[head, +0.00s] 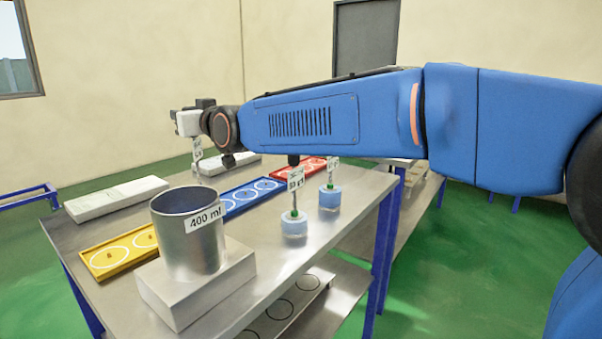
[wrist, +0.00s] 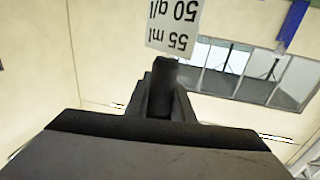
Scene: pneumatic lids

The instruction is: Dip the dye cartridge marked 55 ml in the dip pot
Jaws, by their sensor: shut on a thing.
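My gripper (head: 190,125) is shut on the dye cartridge by its tag end. The cartridge's white tag (wrist: 173,25) reads 55 ml and 50 g/l, upside down, just beyond the fingertips (wrist: 164,72) in the wrist view. In the head view the tag (head: 197,149) hangs under my gripper, above the dip pot's far rim. The cartridge's lower part is hidden by the pot; I cannot tell whether it is inside or behind it. The dip pot (head: 187,245) is a grey metal cylinder marked 400 ml, upright on a pale block (head: 240,275).
Two light-blue cartridges with tags, one nearer (head: 294,226) and one farther (head: 330,199), stand on the metal table (head: 275,255). Yellow (head: 88,262), blue (head: 228,207) and red (head: 313,160) ringed trays lie around. A pale slab (head: 115,198) lies at the left edge.

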